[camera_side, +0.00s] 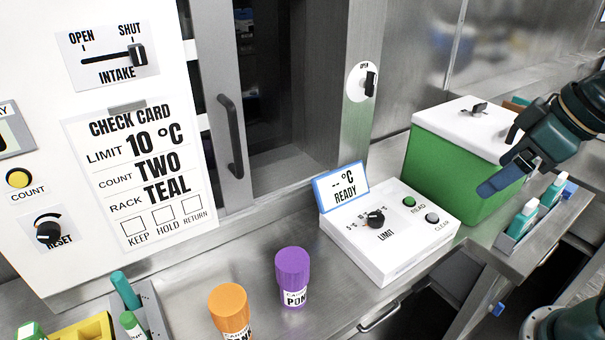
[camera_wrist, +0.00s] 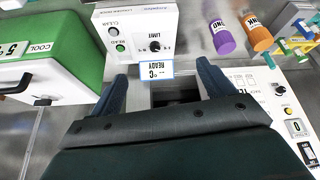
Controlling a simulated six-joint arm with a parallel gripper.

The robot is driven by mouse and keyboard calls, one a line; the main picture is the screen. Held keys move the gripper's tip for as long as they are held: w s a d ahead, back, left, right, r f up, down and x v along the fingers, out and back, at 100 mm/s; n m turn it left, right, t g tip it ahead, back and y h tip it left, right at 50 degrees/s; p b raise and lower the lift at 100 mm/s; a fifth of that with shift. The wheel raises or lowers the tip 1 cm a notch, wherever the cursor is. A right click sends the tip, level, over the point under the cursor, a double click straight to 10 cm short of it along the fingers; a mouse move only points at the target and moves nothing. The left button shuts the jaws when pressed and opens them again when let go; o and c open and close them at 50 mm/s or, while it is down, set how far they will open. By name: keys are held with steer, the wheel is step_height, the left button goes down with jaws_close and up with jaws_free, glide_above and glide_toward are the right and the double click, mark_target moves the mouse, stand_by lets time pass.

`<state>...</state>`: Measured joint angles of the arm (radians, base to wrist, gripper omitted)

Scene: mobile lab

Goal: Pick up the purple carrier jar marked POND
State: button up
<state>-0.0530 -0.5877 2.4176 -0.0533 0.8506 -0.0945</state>
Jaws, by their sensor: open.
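The purple carrier jar (camera_side: 293,277) stands upright on the metal counter, its white label partly readable as POND. It also shows in the wrist view (camera_wrist: 222,38), at the upper right. My gripper (camera_side: 500,172) is at the right of the side view, in front of the green box and well apart from the jar. In the wrist view my gripper (camera_wrist: 165,80) has its two fingers spread wide, with nothing between them.
An orange jar (camera_side: 230,310) stands close to the left of the purple jar. A white limit box (camera_side: 390,235) with a READY display (camera_side: 342,187) stands to its right. A green cooler (camera_side: 450,160) with a white lid is behind. Racks with teal tubes (camera_side: 525,218) are at right.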

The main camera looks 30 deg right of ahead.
steer(key=w+a+f+n+g+y, duration=0.25)
steer(key=w+a+n, duration=0.35)
steer(key=w+a, duration=0.4)
steer(key=n+g, duration=0.1)
steer(key=n, duration=0.5)
glide_toward(293, 259)
steer(key=shift+d+r+y, duration=0.45)
steer(key=shift+d+r, duration=0.1)
steer(key=shift+r, duration=0.05)
steer(key=shift+x, duration=4.25)
steer(key=shift+x, duration=2.55)
steer(key=shift+s, duration=0.15)
steer(key=shift+c, duration=0.4)
steer(key=c, duration=1.4)
